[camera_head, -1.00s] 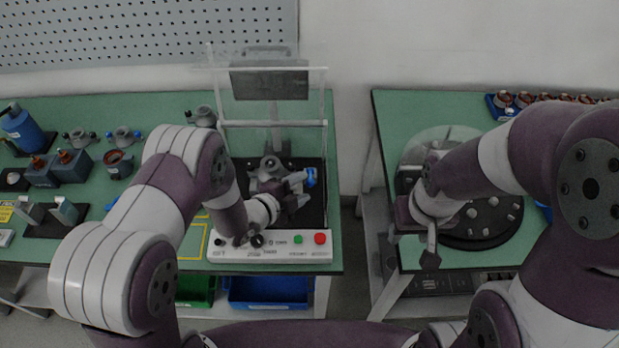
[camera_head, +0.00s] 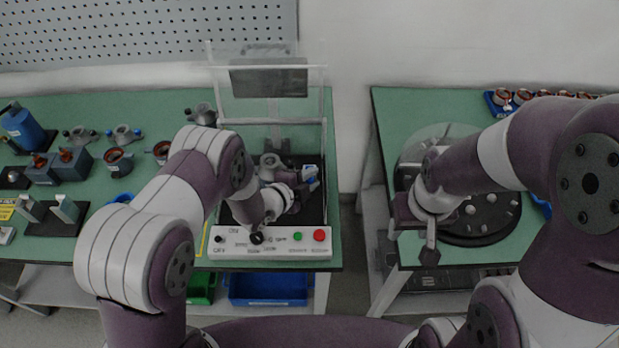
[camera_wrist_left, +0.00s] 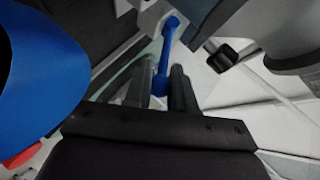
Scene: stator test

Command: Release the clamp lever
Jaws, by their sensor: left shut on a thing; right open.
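The test fixture (camera_head: 270,163) stands on the dark base of the test stand on the left bench. The clamp lever, a thin blue bar (camera_wrist_left: 163,60), lies between the two dark fingers of my left gripper (camera_wrist_left: 160,88) in the left wrist view. My right gripper (camera_head: 430,256) is open and empty, pointing down at the left edge of the right bench.
A white control panel (camera_head: 225,246) with knobs, a green button and a red button (camera_head: 319,235) lies in front of the fixture. A clear guard frame (camera_head: 268,122) stands behind it. A large blue rounded part (camera_wrist_left: 40,70) is close in the wrist view. A gap separates the benches.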

